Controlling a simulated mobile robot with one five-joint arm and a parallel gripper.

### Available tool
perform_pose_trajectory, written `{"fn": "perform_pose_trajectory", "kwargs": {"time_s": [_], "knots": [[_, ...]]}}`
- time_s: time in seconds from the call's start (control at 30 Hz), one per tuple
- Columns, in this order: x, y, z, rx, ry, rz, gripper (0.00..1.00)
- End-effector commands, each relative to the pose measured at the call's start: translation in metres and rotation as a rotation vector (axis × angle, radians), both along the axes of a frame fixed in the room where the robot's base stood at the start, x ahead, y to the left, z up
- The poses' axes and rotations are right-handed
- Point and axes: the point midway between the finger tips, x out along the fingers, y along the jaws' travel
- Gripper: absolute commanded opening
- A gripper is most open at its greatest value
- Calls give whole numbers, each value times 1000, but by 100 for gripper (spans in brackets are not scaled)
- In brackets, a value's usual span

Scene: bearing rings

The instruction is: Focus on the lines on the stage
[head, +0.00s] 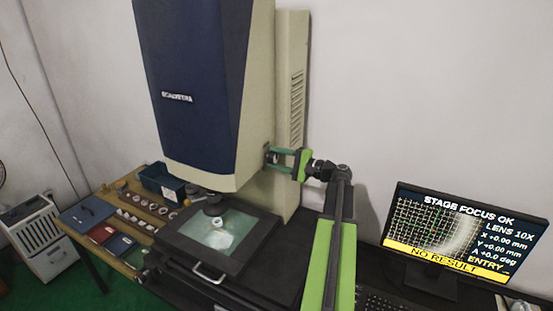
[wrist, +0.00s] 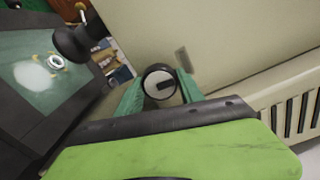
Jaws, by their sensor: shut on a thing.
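My gripper (head: 272,157) is at the right side of the tall blue and cream measuring machine (head: 205,85). In the wrist view its green fingers (wrist: 160,92) are shut on a round knob (wrist: 157,80) with a dark rim and a pale face, on the machine's cream side. The stage (head: 172,233) has a lit glass plate with a small pale ring (head: 219,222) on it, below the dark lens (head: 212,206). The ring also shows in the wrist view (wrist: 56,62). The monitor (head: 462,240) reads "STAGE FOCUS OK", "LENS 10X" and "NO RESULT", over a grid with a blurred bright arc.
A wooden tray (head: 130,203) with several rings lies left of the stage, with a blue bin (head: 160,182) behind it. Red and blue flat items lie nearer. A keyboard (head: 380,301) is in front of the monitor. A white cabinet (head: 38,235) stands on the floor at far left.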

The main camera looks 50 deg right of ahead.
Motion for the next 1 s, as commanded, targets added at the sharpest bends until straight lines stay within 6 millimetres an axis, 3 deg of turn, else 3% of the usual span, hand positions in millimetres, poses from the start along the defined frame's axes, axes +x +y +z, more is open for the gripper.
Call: {"fn": "perform_pose_trajectory", "kwargs": {"time_s": [0.5,0.53,0.6,0.7,1.0], "knots": [[0,0,0,-25,-7,1,4],[0,0,0,-25,-7,1,46],[0,1,0,-24,-6,1,55],[0,1,0,-24,-6,1,66],[-1,0,0,-24,-6,1,66]]}}
